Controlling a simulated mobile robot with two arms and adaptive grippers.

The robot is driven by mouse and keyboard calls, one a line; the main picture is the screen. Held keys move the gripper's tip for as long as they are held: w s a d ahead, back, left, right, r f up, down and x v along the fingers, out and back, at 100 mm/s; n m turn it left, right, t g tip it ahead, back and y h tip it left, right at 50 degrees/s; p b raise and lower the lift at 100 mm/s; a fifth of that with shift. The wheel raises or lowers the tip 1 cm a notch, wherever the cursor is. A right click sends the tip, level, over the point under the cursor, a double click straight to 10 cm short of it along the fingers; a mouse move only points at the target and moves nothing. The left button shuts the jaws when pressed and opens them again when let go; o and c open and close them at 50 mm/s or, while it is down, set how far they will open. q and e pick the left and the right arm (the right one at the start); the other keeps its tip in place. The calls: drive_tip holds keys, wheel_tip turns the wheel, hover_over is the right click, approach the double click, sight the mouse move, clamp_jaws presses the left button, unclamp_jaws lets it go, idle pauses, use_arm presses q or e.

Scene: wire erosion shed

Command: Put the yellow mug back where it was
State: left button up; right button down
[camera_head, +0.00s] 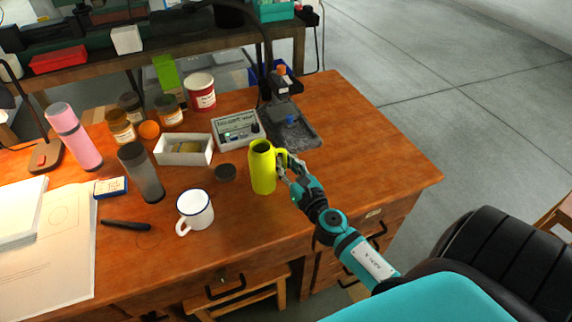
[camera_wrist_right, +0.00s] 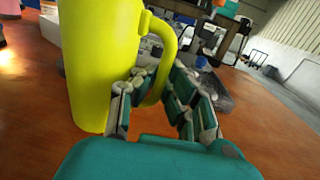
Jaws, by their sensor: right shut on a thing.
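The yellow mug (camera_head: 262,168) is tall and upright, at the front middle of the wooden desk, with its handle toward the right. My right gripper (camera_head: 288,172) is at the handle side and is shut on the handle. In the right wrist view the mug (camera_wrist_right: 98,60) fills the left side, and the fingers of my right gripper (camera_wrist_right: 160,95) stand on either side of its handle. I cannot tell whether the mug's base touches the desk. My left gripper is not in view.
The desk's right part (camera_head: 385,160) is clear.

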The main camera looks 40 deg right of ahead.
drive_tip(key=c, duration=1.9)
unclamp_jaws()
drive_tip(key=shift+f, duration=0.15)
drive_tip(key=o, duration=0.4)
drive_tip(key=shift+o, duration=0.2)
drive_tip(key=shift+r, duration=0.3)
drive_tip(key=s+b, duration=0.1)
drive_tip(key=s, duration=0.2)
drive_tip(key=s+a+b, duration=0.1)
drive_tip(key=s, duration=0.3)
drive_tip(key=s+b, duration=0.2)
drive_tip(key=s, duration=0.2)
drive_tip(key=shift+s+a+f, duration=0.2)
drive_tip(key=shift+a+f, duration=0.05)
drive_tip(key=shift+a, duration=0.1)
drive_tip(key=shift+s+r, duration=0.15)
drive_tip(key=shift+s, duration=0.1)
